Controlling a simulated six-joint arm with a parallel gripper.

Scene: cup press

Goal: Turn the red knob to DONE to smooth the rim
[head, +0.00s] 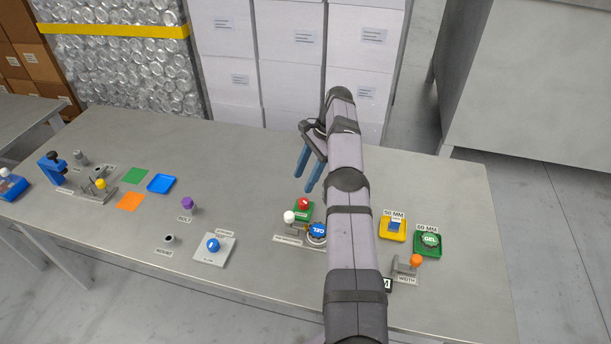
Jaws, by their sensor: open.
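The red knob (304,203) sits on a small green block in the middle of the table, just left of my arm. A white ball-topped handle (289,216) is to its left and a blue round piece marked GEL (317,233) is in front of it, partly covered by my arm. My gripper (309,188), with blue fingers, is open and empty, and appears above and behind the red knob. The fingertips look apart from the knob. The DONE mark is too small to read, and the cup rim cannot be made out.
A yellow tray (393,230), a green tray (428,243) and an orange-knobbed lever (416,261) stand right of my arm. A purple knob (187,203) and a blue knob on a grey plate (213,246) are to the left. The table's back middle is clear.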

